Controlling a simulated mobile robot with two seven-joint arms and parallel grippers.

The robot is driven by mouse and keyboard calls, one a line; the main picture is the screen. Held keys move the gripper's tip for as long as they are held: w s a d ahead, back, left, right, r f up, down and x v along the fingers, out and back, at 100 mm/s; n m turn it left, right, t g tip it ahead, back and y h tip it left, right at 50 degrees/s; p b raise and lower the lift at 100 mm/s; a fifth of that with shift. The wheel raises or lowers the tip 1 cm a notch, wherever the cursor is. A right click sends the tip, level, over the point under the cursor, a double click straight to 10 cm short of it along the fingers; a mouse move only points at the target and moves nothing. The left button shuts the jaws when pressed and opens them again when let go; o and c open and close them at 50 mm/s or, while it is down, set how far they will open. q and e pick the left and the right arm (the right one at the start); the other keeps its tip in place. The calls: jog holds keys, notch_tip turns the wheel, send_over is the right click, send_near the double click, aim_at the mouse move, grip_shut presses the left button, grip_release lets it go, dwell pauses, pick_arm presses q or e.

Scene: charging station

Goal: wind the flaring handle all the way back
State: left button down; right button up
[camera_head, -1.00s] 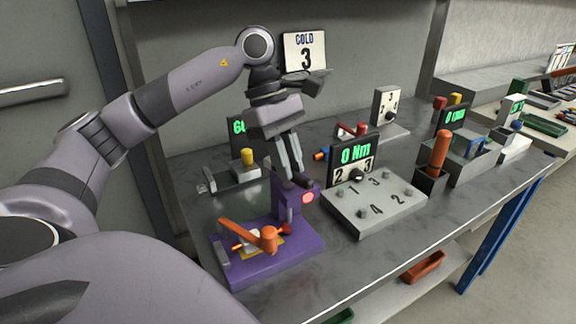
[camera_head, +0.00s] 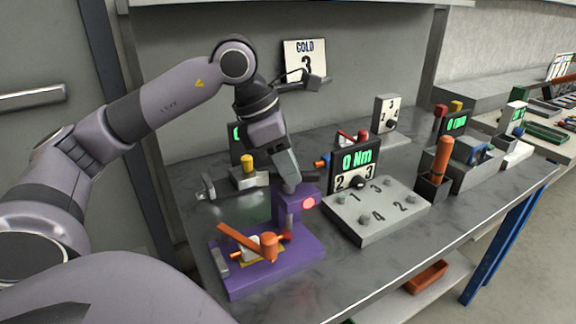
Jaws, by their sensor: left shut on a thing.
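The purple flaring station (camera_head: 300,250) stands at the front left of the bench, with an upright purple post and a red light on its face. My left gripper (camera_head: 290,188) points down at the top of this post. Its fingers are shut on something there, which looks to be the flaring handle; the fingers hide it. An orange lever (camera_head: 238,238) and an orange knob (camera_head: 269,246) sit low on the purple base, left of and below the gripper. My right gripper is not in view.
A grey numbered block (camera_head: 376,215) with a "0 Nm" display (camera_head: 357,160) stands close to the right. A grey fixture with a yellow knob (camera_head: 248,161) stands behind left. An orange-handled tool (camera_head: 442,155) stands farther right. Bare bench lies along the front right.

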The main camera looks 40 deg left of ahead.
aim_at(272, 175)
pick_arm(q)
jog(key=shift+n, duration=0.6)
jog(key=c, duration=1)
grip_release()
jog(key=shift+c, duration=0.2)
jog(key=shift+p+v, duration=0.5)
jog(key=shift+v, duration=3.1)
jog(key=shift+d, duration=0.1)
